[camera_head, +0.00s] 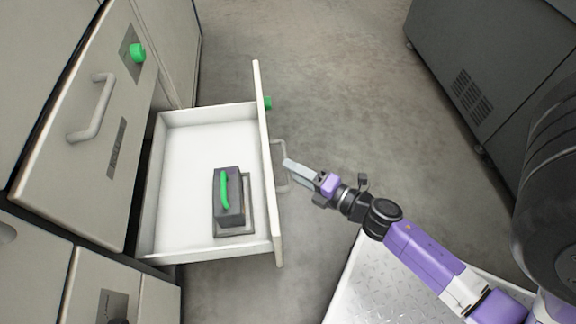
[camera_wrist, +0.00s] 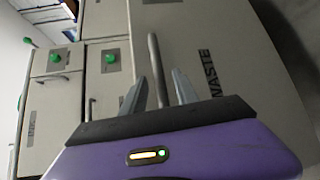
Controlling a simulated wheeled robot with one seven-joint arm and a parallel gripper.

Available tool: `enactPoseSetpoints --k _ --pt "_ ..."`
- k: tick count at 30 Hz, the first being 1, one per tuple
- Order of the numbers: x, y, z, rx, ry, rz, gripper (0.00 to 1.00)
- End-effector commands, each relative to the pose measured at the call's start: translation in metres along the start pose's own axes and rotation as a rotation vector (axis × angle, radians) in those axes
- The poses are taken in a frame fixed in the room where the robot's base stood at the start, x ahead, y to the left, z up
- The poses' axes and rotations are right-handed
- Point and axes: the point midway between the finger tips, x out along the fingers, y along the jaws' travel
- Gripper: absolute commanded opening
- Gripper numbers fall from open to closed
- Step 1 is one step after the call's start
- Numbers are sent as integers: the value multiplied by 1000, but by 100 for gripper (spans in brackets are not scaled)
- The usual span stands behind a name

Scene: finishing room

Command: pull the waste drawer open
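The waste drawer (camera_head: 190,115) stands pulled well out of its cabinet in the head view. Its front panel (camera_head: 265,180) faces right and carries a bar handle (camera_head: 280,187). In the wrist view the front bears the word WASTE (camera_wrist: 208,74), and the grey handle (camera_wrist: 154,58) runs between my fingers. My gripper (camera_wrist: 160,84) is open, with gaps visible on both sides of the handle. In the head view my gripper (camera_head: 288,164) is at the handle, its fingertips near the bar. Whether a finger touches it is unclear.
A dark block with a green grip (camera_head: 230,198) sits inside the drawer. Another closed drawer front with a handle (camera_head: 92,108) and green knob (camera_head: 137,53) is at left. A dark grey cabinet (camera_head: 480,60) stands at right. The concrete floor (camera_head: 310,60) between is clear.

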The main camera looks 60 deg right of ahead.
Motion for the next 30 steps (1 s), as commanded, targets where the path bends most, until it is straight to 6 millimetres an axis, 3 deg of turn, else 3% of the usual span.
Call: enactPoseSetpoints --k 3,10,30 --pt "-22 1 1 2 -1 -3 36" --pt "-48 0 0 0 0 -1 36" --pt "-52 0 -1 0 2 0 36"
